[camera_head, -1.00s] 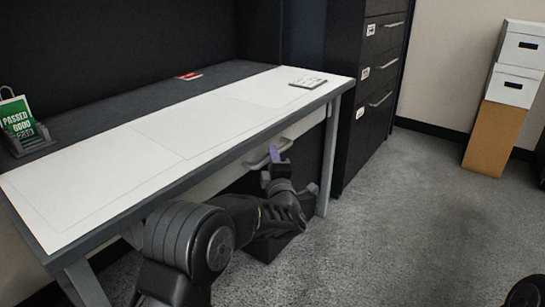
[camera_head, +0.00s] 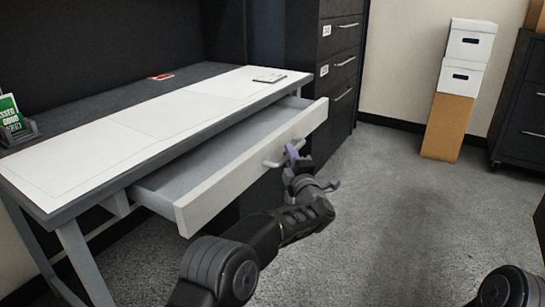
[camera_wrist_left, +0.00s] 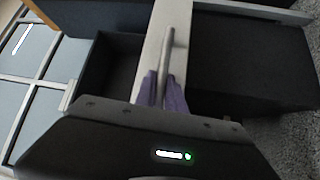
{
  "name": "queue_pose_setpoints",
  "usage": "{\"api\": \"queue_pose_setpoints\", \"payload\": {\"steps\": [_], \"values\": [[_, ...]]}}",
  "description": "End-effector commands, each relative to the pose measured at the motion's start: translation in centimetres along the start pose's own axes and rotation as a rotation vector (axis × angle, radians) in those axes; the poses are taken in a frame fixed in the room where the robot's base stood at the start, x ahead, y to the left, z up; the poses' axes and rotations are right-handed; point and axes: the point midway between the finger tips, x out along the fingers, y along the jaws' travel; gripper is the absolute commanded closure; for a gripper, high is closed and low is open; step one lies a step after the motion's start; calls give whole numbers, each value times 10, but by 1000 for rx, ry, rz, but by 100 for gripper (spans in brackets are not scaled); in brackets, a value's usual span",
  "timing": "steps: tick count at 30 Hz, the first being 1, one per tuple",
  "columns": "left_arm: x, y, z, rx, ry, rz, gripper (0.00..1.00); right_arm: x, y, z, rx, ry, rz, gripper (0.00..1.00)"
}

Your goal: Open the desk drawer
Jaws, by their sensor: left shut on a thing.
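The white desk drawer (camera_head: 235,178) stands pulled out from under the desk (camera_head: 150,128) in the head view, its inside showing empty and grey. Its bar handle (camera_head: 276,160) is on the front panel. My left gripper (camera_head: 290,152) is shut on the handle, at the front of the drawer. In the left wrist view the purple fingers (camera_wrist_left: 161,92) close around the handle bar (camera_wrist_left: 168,62). My right gripper is not in view.
A dark filing cabinet (camera_head: 338,75) stands just right of the desk. White boxes (camera_head: 467,60) on a brown carton (camera_head: 446,127) stand by the wall, with another dark cabinet (camera_head: 525,115) at far right. The carpet in front of the desk is clear.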

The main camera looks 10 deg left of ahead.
Motion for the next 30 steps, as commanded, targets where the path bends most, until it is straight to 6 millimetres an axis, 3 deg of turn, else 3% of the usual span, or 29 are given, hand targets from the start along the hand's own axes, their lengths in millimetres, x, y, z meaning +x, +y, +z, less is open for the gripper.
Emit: {"api": "queue_pose_setpoints", "payload": {"steps": [9, 24, 25, 30], "values": [[-43, 12, 43, 2, 3, 0, 100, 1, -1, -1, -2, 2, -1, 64], [-53, 14, 53, 3, 3, 0, 100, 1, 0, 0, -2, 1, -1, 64], [-53, 14, 53, 3, 3, 0, 85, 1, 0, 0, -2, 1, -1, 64], [-52, 15, 53, 2, 3, 0, 71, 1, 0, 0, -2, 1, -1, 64]]}}
